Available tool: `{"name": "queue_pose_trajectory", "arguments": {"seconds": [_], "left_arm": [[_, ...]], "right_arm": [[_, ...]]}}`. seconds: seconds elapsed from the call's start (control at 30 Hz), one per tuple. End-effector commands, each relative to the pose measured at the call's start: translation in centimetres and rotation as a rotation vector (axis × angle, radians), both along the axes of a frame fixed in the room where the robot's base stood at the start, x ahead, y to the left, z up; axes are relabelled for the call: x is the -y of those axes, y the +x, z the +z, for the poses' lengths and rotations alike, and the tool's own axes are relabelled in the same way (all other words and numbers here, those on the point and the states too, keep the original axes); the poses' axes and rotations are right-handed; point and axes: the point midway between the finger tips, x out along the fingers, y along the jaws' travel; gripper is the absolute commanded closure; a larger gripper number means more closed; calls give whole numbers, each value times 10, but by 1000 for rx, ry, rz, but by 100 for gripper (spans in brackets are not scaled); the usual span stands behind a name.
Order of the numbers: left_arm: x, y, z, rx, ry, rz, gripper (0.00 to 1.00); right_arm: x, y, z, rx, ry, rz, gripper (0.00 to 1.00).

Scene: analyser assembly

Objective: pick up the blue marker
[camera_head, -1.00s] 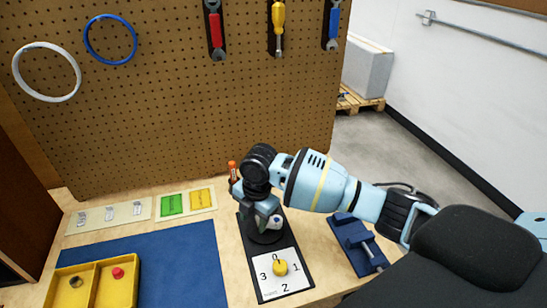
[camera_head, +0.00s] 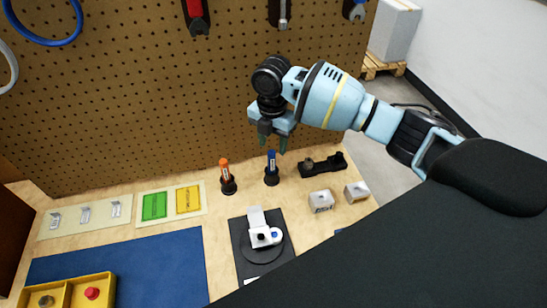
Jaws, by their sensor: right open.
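The blue marker (camera_head: 271,160) stands upright in a round black holder (camera_head: 271,177) near the back of the wooden table. My right gripper (camera_head: 271,142) is above it, pointing down. Its jaws are open, with the fingertips close to the marker's top. I cannot tell whether they touch it. My left gripper is not in view.
An orange marker (camera_head: 224,166) stands in its own holder just left of the blue one. A black fixture (camera_head: 322,164) and grey blocks (camera_head: 321,201) are to the right. A black plate with a white part (camera_head: 262,237) is in front. The pegboard (camera_head: 130,110) rises behind.

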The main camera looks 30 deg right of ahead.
Motion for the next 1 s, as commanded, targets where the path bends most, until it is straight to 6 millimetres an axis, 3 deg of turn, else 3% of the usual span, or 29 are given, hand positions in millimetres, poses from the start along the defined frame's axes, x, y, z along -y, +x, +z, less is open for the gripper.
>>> {"name": "queue_pose_trajectory", "arguments": {"seconds": [0.2,0.47,0.67,1.0], "left_arm": [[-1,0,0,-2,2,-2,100],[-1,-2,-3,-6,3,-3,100],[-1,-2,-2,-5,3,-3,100],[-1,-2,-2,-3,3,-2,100]], "right_arm": [[0,0,-1,-2,-1,1,54],[0,-1,-25,-4,-1,0,54],[-1,-1,-30,-2,-1,1,54],[-4,-2,-72,-1,-2,0,54]]}}
